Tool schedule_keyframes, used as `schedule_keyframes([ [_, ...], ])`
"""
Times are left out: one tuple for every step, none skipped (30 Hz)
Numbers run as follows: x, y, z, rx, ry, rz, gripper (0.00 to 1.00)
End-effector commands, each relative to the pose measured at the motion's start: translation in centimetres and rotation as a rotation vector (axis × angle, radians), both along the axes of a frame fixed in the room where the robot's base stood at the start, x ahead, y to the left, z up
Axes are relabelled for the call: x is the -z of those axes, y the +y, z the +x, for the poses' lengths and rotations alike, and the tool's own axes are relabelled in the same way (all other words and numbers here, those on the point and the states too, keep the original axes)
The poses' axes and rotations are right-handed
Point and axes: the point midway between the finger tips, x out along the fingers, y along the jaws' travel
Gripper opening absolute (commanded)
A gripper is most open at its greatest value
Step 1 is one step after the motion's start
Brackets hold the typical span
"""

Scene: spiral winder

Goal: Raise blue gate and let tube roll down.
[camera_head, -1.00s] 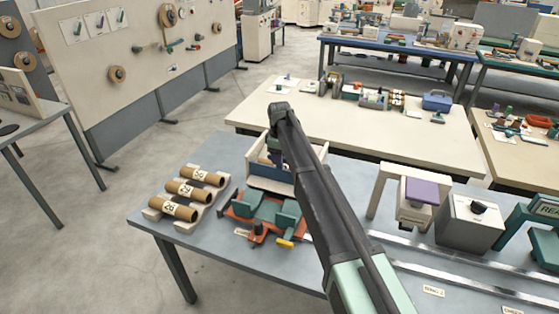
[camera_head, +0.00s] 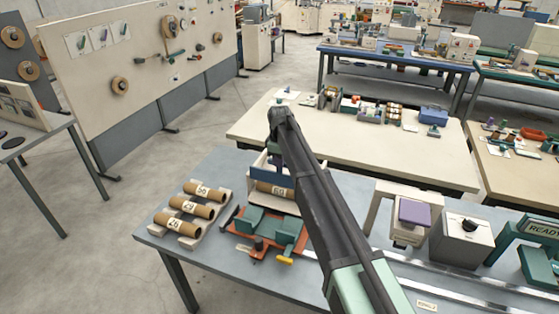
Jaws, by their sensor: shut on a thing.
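The white tube feeder (camera_head: 253,183) stands at the back of the grey-blue table, partly behind my arm. A brown cardboard tube (camera_head: 268,188) with a pale number label lies low in its front. The blue gate (camera_head: 260,170) shows as a band above the tube, raised clear of it. My gripper (camera_head: 279,161) points down at the feeder and is shut on the gate; its fingertips are small and partly hidden by my wrist. In front of the feeder is an orange-red and teal cradle fixture (camera_head: 270,232) with no tube visible on it.
Several labelled brown tubes (camera_head: 192,207) rest on a white rack to the left. A white stand with a purple block (camera_head: 414,211), a grey knob box (camera_head: 462,238) and a teal READY sign (camera_head: 541,228) stand to the right. Metal rails run along the front right.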

Motion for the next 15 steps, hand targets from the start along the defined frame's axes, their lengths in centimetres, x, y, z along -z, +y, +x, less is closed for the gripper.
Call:
schedule_keyframes([
  [-0.95, -0.02, -0.01, 0.0, 0.0, 0.0, 0.0],
  [-0.9, -0.01, 0.01, 0.0, 0.0, 0.0, 0.0],
  [-0.75, -0.01, 0.02, 0.0, -0.001, 0.0, 0.0],
  [-0.63, -0.01, 0.04, 0.0, -0.001, 0.0, 0.0],
  [-0.56, 0.0, 0.05, 0.0, -0.001, 0.0, 0.0],
  [-0.54, 0.0, 0.07, 0.0, -0.002, 0.0, 0.0],
  [-0.54, 0.0, 0.08, 0.0, -0.002, 0.0, 0.0],
  [-0.54, 0.01, 0.09, 0.0, -0.002, 0.0, 0.0],
  [-0.54, 0.01, 0.09, 0.0, -0.002, 0.0, 0.0],
  [-0.54, 0.01, 0.09, 0.0, -0.002, 0.0, 0.22],
  [-0.54, 0.01, 0.09, 0.0, -0.002, 0.0, 0.27],
  [-0.54, 0.01, 0.09, 0.0, -0.002, 0.0, 0.33],
  [-0.53, 0.0, 0.07, 0.0, -0.002, 0.0, 0.37],
  [-0.53, 0.0, 0.06, 0.0, -0.001, 0.001, 0.42],
  [-0.52, 0.0, 0.05, 0.0, -0.001, 0.001, 0.45],
])
